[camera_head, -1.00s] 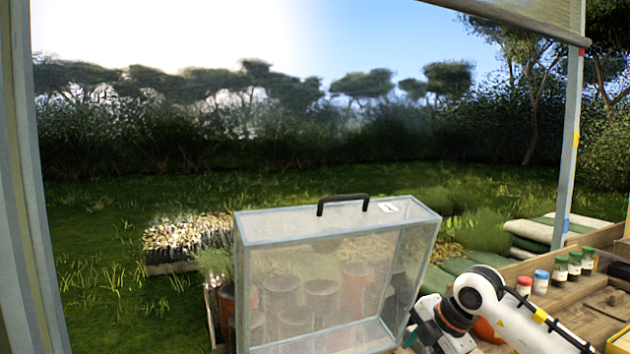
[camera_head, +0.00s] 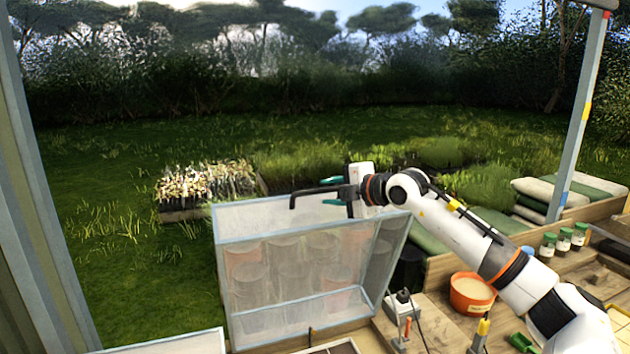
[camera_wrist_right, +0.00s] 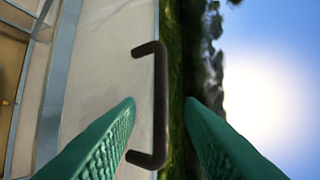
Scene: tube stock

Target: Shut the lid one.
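The lid (camera_head: 300,220) is a clear, pale-framed box-shaped cover standing raised, with a dark handle (camera_head: 315,192) on its top edge. My right gripper (camera_head: 333,192) reaches the handle from the right, its green fingers one above the other. In the right wrist view the handle (camera_wrist_right: 160,100) lies between the two spread fingers (camera_wrist_right: 160,103), with a gap visible on each side. The fingers are open; no grip on the handle shows. Pots show blurred through the lid's panel. My left gripper is not in view.
An orange pot (camera_head: 472,294), small green-capped jars (camera_head: 564,238) and a green-handled tool (camera_head: 522,342) are on the wooden bench to the right. A pale-framed panel (camera_head: 165,343) shows at bottom left. A grey-blue post (camera_head: 577,120) stands at the right.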

